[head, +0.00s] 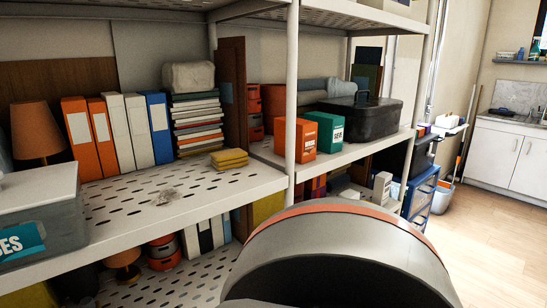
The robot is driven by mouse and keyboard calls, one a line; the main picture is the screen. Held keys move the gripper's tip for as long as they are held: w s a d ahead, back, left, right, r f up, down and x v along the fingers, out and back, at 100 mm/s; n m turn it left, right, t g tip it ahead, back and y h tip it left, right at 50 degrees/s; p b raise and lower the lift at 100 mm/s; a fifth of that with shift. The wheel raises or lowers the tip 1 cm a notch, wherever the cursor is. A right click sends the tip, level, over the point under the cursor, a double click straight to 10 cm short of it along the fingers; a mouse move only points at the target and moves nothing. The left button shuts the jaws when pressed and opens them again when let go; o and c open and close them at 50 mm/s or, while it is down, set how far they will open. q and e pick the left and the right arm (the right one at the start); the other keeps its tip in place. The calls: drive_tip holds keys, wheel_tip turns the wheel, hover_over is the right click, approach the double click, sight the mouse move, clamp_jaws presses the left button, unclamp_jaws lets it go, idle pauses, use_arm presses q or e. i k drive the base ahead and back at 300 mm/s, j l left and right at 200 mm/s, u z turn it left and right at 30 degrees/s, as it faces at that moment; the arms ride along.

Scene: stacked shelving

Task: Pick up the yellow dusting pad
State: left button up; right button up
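The yellow dusting pad (229,159) lies on the perforated white shelf (120,205), near its right end. It looks like two yellow layers stacked one on the other, just in front of a tall stack of books or papers (196,122). Neither of my grippers shows in the head view, so I cannot see how they stand or whether they hold anything.
Orange, white and blue binders (119,132) stand behind, beside an orange lamp (37,130). A grey patch of debris (167,197) lies on the shelf. A clear bin (40,220) stands at left. A shelf post (291,90) rises right of the pad.

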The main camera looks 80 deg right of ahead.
sight(224, 160)
drive_tip(key=z, duration=2.15)
drive_tip(key=l+u, duration=0.45)
drive_tip(key=l, duration=0.65)
